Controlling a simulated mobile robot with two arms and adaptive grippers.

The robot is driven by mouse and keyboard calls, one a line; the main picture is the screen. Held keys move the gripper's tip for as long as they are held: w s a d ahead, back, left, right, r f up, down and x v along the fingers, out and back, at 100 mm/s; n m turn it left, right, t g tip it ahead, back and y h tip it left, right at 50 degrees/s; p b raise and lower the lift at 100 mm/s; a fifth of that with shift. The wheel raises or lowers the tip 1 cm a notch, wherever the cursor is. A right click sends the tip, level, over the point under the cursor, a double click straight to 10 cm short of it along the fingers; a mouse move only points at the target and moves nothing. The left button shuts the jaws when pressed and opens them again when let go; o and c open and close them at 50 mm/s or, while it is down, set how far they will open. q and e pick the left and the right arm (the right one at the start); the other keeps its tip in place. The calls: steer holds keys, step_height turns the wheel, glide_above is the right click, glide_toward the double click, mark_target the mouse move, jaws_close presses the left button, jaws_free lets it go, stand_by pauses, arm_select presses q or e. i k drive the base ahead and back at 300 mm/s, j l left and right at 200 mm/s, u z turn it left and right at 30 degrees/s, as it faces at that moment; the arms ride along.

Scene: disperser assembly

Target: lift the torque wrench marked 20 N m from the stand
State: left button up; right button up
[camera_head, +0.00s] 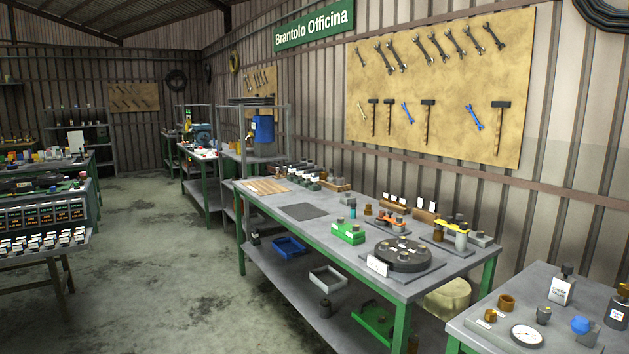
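Neither of my grippers is in the head view. I cannot make out a torque wrench marked 20 N m; the labels are too small to read. On the long green-legged workbench (330,222), small wooden holders (425,215) with dark upright pieces and white tags stand at the back right. A yellow-topped tool or fixture (453,225) is in front of them. I cannot tell whether any of these is the wrench stand. A round black plate (402,256) with small parts on it and a white card (377,265) are at the near right end.
A green block (348,233), a dark mat (303,211) and a wooden board (265,186) lie on the workbench. A second table (480,327) with a dial gauge (526,335) is at the near right. A rack with lit displays (45,216) is left. The floor between (160,260) is clear.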

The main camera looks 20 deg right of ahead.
mark_target(314, 178)
steer(key=i+l, duration=0.25)
steer(key=i, duration=0.2)
steer(key=i+l+z, duration=0.1)
steer(key=i, duration=0.4)
steer(key=i+j+u, duration=0.1)
steer(key=i+u, duration=0.15)
steer(key=i, duration=0.8)
steer(key=i+l+u, duration=0.25)
steer(key=i, duration=0.85)
steer(key=j, duration=0.1)
